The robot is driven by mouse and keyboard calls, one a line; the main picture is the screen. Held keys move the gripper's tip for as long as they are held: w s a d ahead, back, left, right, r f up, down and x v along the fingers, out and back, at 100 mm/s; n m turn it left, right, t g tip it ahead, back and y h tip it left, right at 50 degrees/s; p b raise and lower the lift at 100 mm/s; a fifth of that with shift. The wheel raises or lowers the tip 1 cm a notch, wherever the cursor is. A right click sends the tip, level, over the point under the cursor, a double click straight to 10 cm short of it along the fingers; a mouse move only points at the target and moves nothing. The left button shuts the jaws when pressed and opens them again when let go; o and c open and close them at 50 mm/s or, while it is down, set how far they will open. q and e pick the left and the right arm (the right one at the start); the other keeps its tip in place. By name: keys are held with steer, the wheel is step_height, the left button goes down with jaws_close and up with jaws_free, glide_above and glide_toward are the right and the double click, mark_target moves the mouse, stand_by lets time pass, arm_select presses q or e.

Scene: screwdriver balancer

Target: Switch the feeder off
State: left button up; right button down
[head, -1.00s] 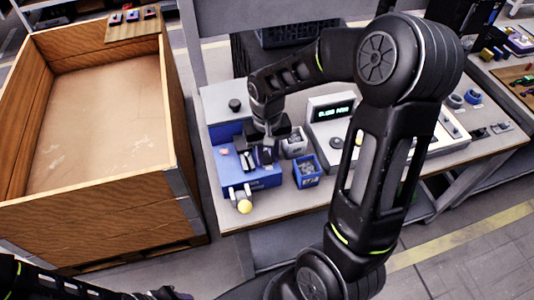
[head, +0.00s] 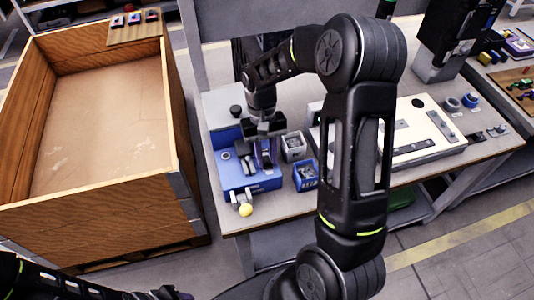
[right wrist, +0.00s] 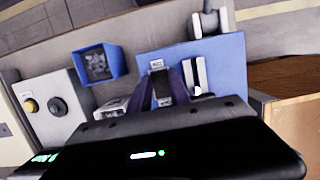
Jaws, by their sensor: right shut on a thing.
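The feeder, a blue box (head: 233,178), stands at the left end of the bench. It also shows in the right wrist view (right wrist: 226,62). A white lever-like part stands in a dark slot (right wrist: 196,76) on its top. My right gripper (head: 265,160) points down onto the feeder's top, right of that slot in the head view. In the right wrist view its fingers (right wrist: 165,85) are close together around a small dark part behind a small label (right wrist: 157,64); the part looks like the feeder switch, mostly hidden. My left gripper (head: 170,293) is partly visible at the bottom edge, its jaws unclear.
A lever with a yellow knob (head: 245,210) sticks out at the feeder's front. Blue (head: 306,175) and grey (head: 293,146) bins stand close on the right. A large wooden crate (head: 100,215) stands left of the bench. A white panel (head: 415,130) lies further right.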

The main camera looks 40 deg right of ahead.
mark_target(264, 158)
steer(key=c, duration=1.5)
jaws_free()
steer(key=shift+r, duration=0.15)
steer(key=b+v, duration=0.1)
steer(key=v, duration=0.5)
steer(key=shift+w+r+b, duration=0.25)
steer(key=shift+r+b, duration=0.05)
steer(key=shift+d+r, duration=0.1)
steer(key=shift+r, duration=0.35)
